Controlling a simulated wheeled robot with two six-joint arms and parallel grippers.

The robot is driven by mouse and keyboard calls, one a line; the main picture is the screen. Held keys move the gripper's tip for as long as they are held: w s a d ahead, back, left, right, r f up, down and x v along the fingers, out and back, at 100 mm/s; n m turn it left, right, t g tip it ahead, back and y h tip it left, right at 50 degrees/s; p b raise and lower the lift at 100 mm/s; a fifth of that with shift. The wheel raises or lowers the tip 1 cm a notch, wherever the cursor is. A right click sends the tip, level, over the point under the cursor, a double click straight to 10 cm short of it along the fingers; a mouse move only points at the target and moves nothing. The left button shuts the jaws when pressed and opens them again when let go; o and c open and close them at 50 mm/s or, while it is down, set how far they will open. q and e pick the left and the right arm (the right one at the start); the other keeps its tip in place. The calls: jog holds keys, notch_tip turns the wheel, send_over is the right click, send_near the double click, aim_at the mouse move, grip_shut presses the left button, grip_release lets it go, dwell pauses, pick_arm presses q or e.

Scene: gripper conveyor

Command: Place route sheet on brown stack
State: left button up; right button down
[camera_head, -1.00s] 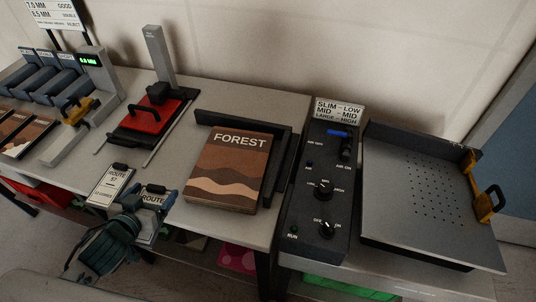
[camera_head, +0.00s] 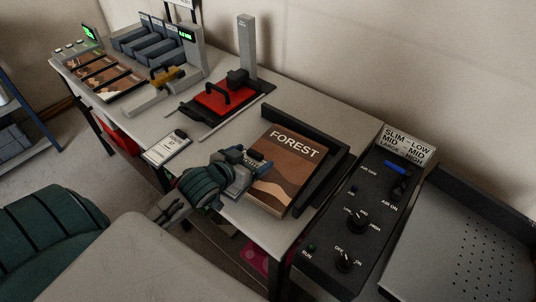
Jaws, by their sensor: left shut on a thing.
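The brown stack (camera_head: 284,178) lies on the grey table with FOREST printed on its top cover, and its left part is hidden by my gripper. My left gripper (camera_head: 246,168) is over the left edge of the stack, shut on the route sheet. The sheet is almost wholly hidden by the gripper here; a small dark piece shows at the fingertips. I cannot tell whether the sheet touches the stack. A white route card (camera_head: 166,149) with a dark clip lies at the table's front edge, left of the gripper. My right gripper is not in view.
A dark corner fence (camera_head: 325,154) stands behind and right of the stack. A red press plate (camera_head: 220,97) with a tall grey post is behind left. A black control panel (camera_head: 357,215) with knobs stands at right. Table between the press and the stack is clear.

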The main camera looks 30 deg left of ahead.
pick_arm(q)
send_over(267, 155)
jog(key=s+d, duration=0.1)
jog(key=s, duration=0.1)
jog(key=shift+f+p, duration=0.25)
jog(key=shift+p, duration=0.2)
jog(key=shift+w+f, duration=0.1)
jog(key=shift+w, duration=0.15)
notch_tip(267, 155, down, 3)
jog(key=shift+r+p, duration=0.1)
jog(key=shift+p, duration=0.25)
jog(key=shift+f, duration=0.3)
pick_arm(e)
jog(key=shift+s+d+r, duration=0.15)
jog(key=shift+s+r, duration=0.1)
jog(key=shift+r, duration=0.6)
pick_arm(q)
jog(key=shift+f, duration=0.2)
jog(key=o, duration=0.8)
jog(key=shift+o, duration=0.2)
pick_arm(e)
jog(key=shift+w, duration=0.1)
pick_arm(q)
jog(key=shift+r, duration=0.1)
